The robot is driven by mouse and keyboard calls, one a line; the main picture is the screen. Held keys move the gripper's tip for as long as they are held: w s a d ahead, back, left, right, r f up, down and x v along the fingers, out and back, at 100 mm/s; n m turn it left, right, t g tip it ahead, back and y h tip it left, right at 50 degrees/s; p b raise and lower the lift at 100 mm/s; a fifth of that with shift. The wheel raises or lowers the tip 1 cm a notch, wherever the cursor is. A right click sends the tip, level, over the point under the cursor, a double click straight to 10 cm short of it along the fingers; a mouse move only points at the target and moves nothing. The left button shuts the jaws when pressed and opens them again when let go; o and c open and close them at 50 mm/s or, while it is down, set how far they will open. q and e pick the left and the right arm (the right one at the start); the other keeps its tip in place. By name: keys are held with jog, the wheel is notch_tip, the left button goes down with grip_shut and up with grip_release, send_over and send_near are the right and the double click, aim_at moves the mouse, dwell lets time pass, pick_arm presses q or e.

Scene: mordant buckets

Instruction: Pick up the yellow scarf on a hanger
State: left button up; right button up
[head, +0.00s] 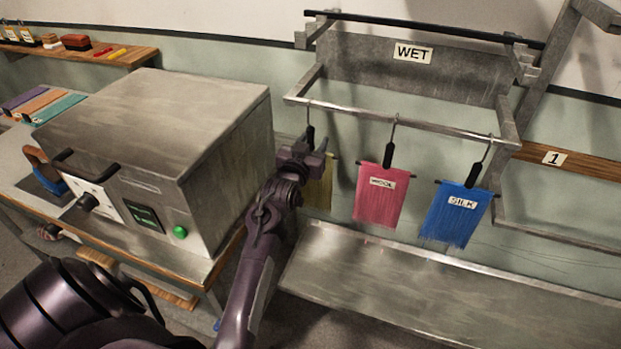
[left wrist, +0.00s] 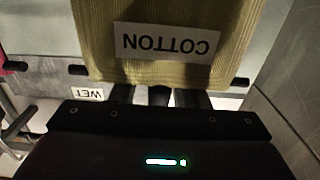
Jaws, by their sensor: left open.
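The yellow scarf (head: 319,190) hangs upright on its hanger at the left end of the wet rack, partly hidden behind my left gripper. In the left wrist view the scarf (left wrist: 90,30) fills the top, upside down, with a white COTTON label (left wrist: 166,41). The ends of its dark hanger bar (left wrist: 239,82) stick out on both sides. My left gripper (head: 304,152) is open at the top of the scarf, by the hanger's black grip (head: 310,138). In the wrist view its fingers (left wrist: 158,98) show on either side of a dark part, apparently this grip. My right gripper is out of view.
A pink WOOL scarf (head: 380,195) and a blue SILK scarf (head: 455,214) hang to the right on the rack rail (head: 420,128). A large metal box (head: 165,125) stands close on the left. A metal trough (head: 440,295) lies below the scarves.

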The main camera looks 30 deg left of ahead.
pick_arm(q)
jog(key=shift+c, duration=0.3)
grip_shut()
jog(key=shift+r, duration=0.15)
